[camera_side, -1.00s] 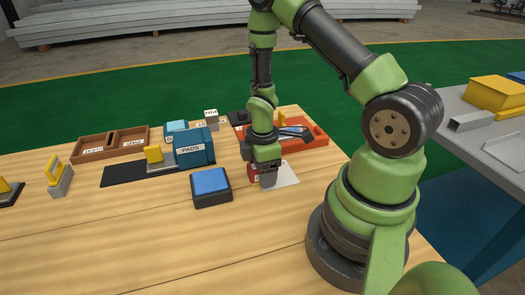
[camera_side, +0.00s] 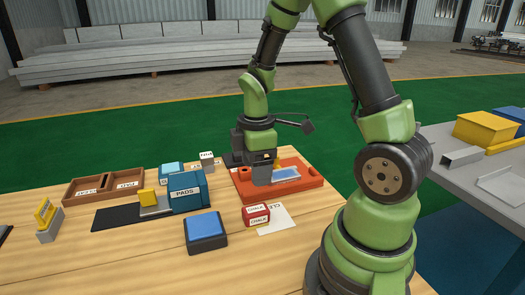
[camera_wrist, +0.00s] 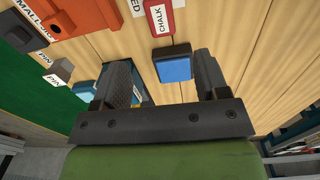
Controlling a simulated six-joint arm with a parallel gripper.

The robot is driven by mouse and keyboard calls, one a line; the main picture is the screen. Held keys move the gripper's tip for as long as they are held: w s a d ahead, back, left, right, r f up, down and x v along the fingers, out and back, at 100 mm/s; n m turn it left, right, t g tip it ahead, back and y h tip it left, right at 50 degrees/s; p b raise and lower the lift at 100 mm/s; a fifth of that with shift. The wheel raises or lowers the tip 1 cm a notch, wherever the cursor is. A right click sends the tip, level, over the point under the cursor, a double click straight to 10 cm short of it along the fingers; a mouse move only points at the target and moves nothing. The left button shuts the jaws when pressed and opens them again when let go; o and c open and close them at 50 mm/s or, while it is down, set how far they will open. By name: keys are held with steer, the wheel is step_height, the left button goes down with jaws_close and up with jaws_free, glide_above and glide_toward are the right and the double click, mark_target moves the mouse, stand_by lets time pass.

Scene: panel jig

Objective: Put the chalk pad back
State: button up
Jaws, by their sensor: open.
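The chalk pad is a red block with white CHALK labels (camera_side: 255,214), lying on the table at the left edge of a white card (camera_side: 281,222). In the wrist view the chalk pad (camera_wrist: 159,18) is at the top, beyond my fingertips. My gripper (camera_side: 262,181) is raised off the chalk pad and appears in front of or over the orange-red tray. In the wrist view its two fingers (camera_wrist: 163,75) are apart with nothing held between them. The blue box labelled PADS (camera_side: 186,195) stands left of the tray.
A dark-based pad with a blue top (camera_side: 205,227) sits front left of the chalk pad. The orange-red tray (camera_side: 306,185) holds a blue-grey piece. A brown compartment box (camera_side: 103,187), black mat (camera_side: 118,217) and yellow-topped block (camera_side: 46,220) are left. The front table is clear.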

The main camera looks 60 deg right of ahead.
steer(key=s+a+r+m+t+y, duration=0.1)
steer(key=s+a+r+m+t, duration=0.2)
steer(key=a+r+m, duration=0.3)
steer(key=s+a+r+m+t+y, duration=0.1)
steer(key=s+a+r+m+t, duration=0.3)
steer(key=r, duration=0.7)
steer(key=s+a+m, duration=0.1)
steer(key=s+m, duration=0.1)
steer(key=shift+a+r+m, duration=0.2)
steer(key=shift+a+m, duration=0.15)
steer(key=shift+m, duration=0.05)
